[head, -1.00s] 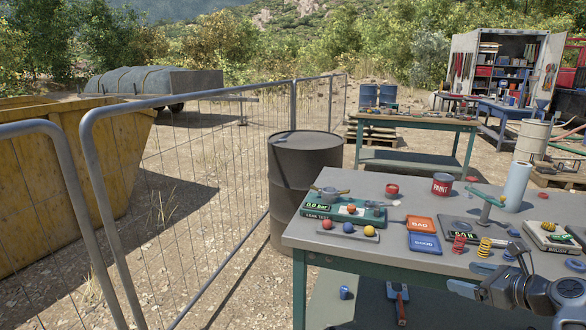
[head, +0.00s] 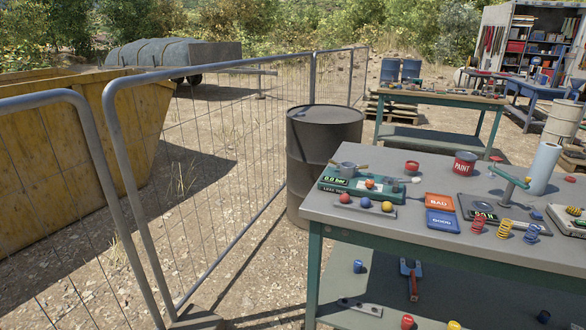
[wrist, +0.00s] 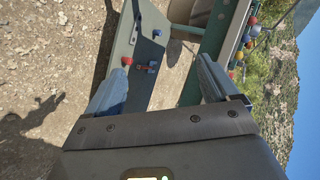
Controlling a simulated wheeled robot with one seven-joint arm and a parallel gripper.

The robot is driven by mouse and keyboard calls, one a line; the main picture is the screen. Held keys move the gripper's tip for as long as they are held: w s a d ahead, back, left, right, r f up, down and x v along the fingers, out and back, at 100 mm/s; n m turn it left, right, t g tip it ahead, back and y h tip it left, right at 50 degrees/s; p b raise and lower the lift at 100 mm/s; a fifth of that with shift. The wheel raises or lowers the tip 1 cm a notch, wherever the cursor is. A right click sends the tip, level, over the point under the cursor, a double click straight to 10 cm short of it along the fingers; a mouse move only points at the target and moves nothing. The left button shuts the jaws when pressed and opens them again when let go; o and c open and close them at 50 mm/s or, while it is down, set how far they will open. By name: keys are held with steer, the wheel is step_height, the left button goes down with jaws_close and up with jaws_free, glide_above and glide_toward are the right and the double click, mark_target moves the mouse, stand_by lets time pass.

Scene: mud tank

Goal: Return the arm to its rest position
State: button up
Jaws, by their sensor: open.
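My gripper (wrist: 163,64) shows only in the wrist view; my arm is outside the head view. Its two blue-grey fingers are spread apart with nothing between them. It is tilted on its side relative to the scene, so ground shows at left and sky at right. Beyond the fingers are the workbench's lower shelf (wrist: 133,75) and its green frame, apart from the fingers as far as I can tell. The workbench top (head: 340,207) fills the right of the head view.
On the bench are a leak tester (head: 335,186), BAD (head: 440,202) and GOOD (head: 443,221) pads, coloured springs (head: 504,229), a paint can (head: 465,164) and a paper roll (head: 543,168). A dark barrel (head: 322,150) and wire fence (head: 225,165) stand left.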

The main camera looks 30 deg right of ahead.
steer(key=s+a+r+n+t+y, duration=0.3)
steer(key=s+a+r+n+t, duration=0.1)
steer(key=s+a+r+n, duration=1.1)
step_height(320, 180, up, 2)
steer(key=n, duration=0.3)
steer(key=shift+r+n+y, duration=0.15)
steer(key=shift+n+y, duration=0.15)
